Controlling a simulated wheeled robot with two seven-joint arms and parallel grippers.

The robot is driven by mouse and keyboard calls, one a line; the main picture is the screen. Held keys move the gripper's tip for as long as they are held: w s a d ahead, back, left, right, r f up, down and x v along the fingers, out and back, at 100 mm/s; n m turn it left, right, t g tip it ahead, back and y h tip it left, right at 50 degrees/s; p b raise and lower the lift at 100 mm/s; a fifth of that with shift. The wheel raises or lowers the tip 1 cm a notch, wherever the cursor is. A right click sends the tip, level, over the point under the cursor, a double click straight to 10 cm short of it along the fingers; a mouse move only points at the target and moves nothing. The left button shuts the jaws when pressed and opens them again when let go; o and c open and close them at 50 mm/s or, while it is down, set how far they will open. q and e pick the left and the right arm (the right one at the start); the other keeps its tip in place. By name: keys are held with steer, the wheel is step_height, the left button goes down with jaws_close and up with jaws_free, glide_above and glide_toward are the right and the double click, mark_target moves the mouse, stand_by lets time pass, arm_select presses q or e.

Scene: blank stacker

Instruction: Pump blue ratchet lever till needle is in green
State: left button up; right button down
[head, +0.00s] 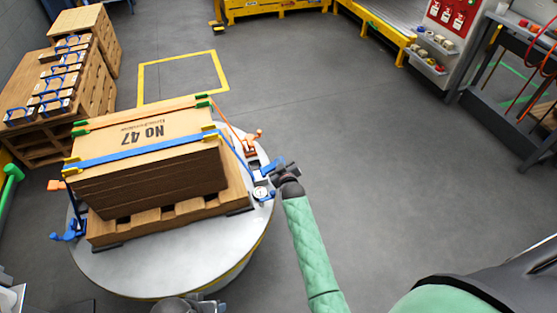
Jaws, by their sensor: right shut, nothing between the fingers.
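A stack of brown boards (150,178) marked "No 47" sits on a wooden pallet on a round grey turntable (150,278). A blue strap (150,155) crosses the stack and runs down its right side to a blue ratchet (264,172). A small round white gauge (260,192) sits just below that ratchet; its needle is too small to read. My right gripper (287,167) is shut and empty at the ratchet's right side; I cannot tell whether it touches the lever. A dark grey part (190,305) at the bottom edge looks like my left gripper; its fingers are not clear.
An orange strap with an orange ratchet (252,141) lies behind the blue one. Another blue fitting (70,231) is at the turntable's left. Wooden crates (84,75) with blue-handled items stand at the back left. A workbench (500,75) is at right. The floor between is clear.

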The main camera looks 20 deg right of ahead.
arm_select(q)
steer(key=shift+d+r, duration=0.1)
steer(key=shift+d, duration=0.05)
arm_select(e)
steer(key=shift+d+f, duration=0.1)
steer(key=shift+f, duration=0.05)
steer(key=shift+d, duration=0.1)
